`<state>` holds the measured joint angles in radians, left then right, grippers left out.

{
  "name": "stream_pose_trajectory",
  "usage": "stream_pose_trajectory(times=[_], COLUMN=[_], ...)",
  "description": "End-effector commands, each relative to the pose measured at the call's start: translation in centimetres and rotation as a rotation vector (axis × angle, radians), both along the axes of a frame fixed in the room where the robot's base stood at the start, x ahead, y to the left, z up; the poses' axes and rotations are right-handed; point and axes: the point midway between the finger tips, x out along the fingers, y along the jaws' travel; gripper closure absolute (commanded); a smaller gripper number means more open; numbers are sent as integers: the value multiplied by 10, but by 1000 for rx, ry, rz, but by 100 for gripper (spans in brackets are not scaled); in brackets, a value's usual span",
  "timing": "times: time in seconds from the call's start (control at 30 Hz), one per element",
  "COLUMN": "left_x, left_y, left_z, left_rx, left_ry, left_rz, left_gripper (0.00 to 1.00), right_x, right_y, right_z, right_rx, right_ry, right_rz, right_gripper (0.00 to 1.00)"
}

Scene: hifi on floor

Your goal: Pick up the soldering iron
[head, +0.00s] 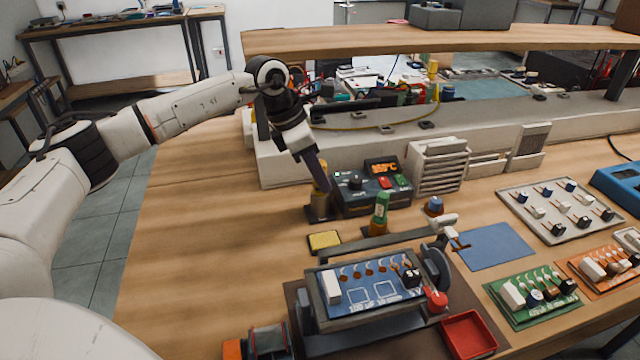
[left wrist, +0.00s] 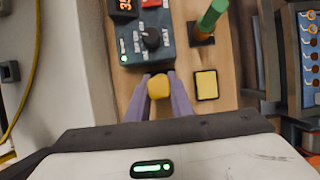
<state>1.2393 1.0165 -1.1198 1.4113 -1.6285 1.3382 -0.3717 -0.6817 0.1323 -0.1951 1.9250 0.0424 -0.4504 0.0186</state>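The soldering iron (left wrist: 158,87) shows in the left wrist view as a yellow handle end between my purple fingers. In the head view it stands about upright in a dark stand (head: 317,212), left of the soldering station (head: 370,191) with its lit orange display. My left gripper (head: 321,178) reaches down onto the handle from above. Its fingers lie against both sides of the handle, with no clear gap, so it looks shut on it. The fingers hide part of the handle, and the tip is hidden in the stand. My right gripper is not in view.
A yellow sponge (head: 324,241) and a green-topped upright item (head: 381,212) stand close by. A blue circuit board (head: 368,288) sits in a holder in front. A red tray (head: 468,334) is right of it. A shelf (head: 450,40) spans the back. The left bench is clear.

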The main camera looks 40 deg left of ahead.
Motion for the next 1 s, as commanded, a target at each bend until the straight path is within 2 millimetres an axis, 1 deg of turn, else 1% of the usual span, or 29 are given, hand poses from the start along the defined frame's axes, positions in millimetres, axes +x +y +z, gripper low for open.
stream_pose_trajectory(times=[0.23,0.33,0.47,0.6,0.7,0.83,1.0], left_x=[0,1,1,1,1,1,0], left_y=[0,0,0,-1,-1,0,0], left_z=[2,8,30,60,78,94,101], left_rx=[-1,-2,-2,-3,-2,-2,-1], left_ry=[-2,-4,-6,-7,-5,-4,-1], left_rz=[0,0,0,-1,-1,0,1], left_gripper=[98,98,98,98,98,98,98], right_x=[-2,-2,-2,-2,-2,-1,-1], right_y=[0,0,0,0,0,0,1], right_z=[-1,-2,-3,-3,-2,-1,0], right_rx=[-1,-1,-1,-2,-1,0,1], right_ry=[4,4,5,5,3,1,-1], right_rz=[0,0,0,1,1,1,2], right_gripper=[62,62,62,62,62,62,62])
